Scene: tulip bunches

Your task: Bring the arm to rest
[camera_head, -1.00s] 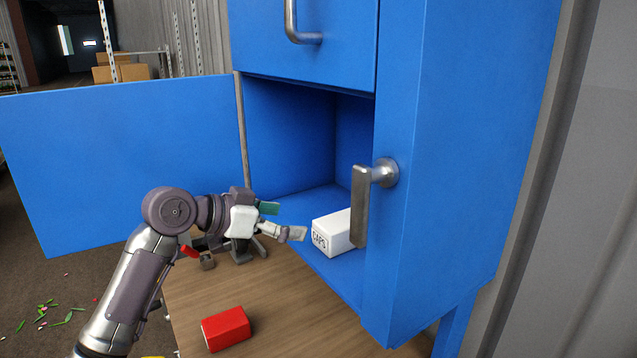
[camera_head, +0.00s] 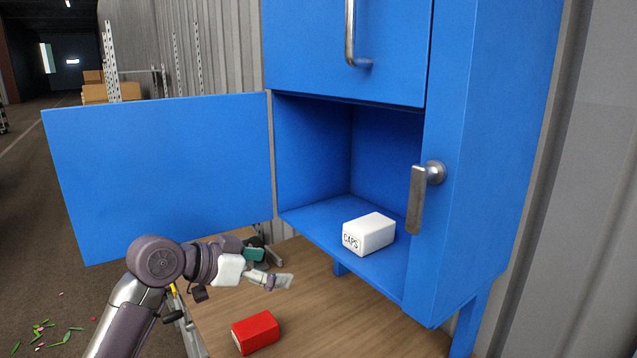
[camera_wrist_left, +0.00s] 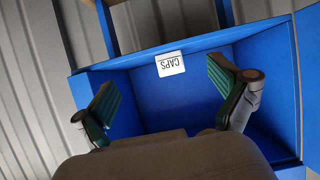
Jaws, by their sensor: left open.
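My left gripper (camera_head: 272,268) is open and empty. It is in front of and below the open blue cabinet compartment, above the wooden tabletop. Its two green-padded fingers stand wide apart in the left wrist view (camera_wrist_left: 165,95). A white box marked CAPS (camera_head: 370,234) rests on the compartment floor, apart from the gripper. The box also shows in the left wrist view (camera_wrist_left: 170,64), beyond the fingers. The blue cabinet (camera_head: 480,150) has its lower door (camera_head: 160,170) swung open to the left. My right gripper is in neither view.
A red box (camera_head: 256,332) lies on the wooden table (camera_head: 330,320) below my left gripper. A metal handle (camera_head: 417,198) sticks out beside the compartment opening. Green and pink scraps (camera_head: 55,335) lie on the floor at left. The table's front right is clear.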

